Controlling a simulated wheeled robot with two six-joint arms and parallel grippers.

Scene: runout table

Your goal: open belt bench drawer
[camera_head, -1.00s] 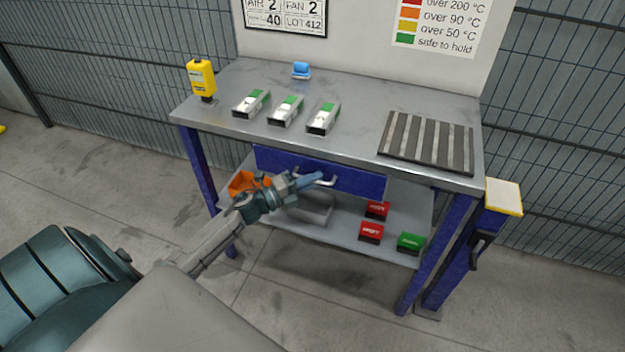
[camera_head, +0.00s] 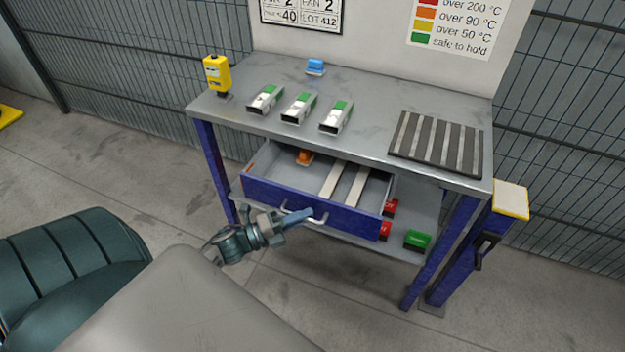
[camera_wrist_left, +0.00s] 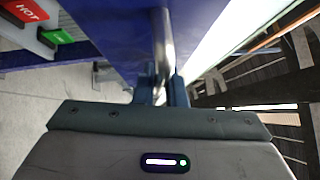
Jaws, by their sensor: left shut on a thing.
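The bench drawer (camera_head: 312,207) has a blue front and stands well out from under the grey bench top. Its inside shows an orange thing (camera_head: 305,157) at the back and two pale strips (camera_head: 345,184). My left gripper (camera_head: 306,214) is shut on the drawer's metal handle (camera_head: 321,218) at the front. In the left wrist view the handle (camera_wrist_left: 162,40) runs between the fingers (camera_wrist_left: 162,88), next to the blue drawer front (camera_wrist_left: 112,35). My right gripper is in neither view.
The bench top (camera_head: 365,105) holds several white-green parts, a yellow device (camera_head: 217,73), a blue item (camera_head: 315,66) and a striped mat (camera_head: 437,143). Red boxes and a green box (camera_head: 417,240) sit on the lower shelf. A blue post (camera_head: 465,250) stands at the right. Floor in front is clear.

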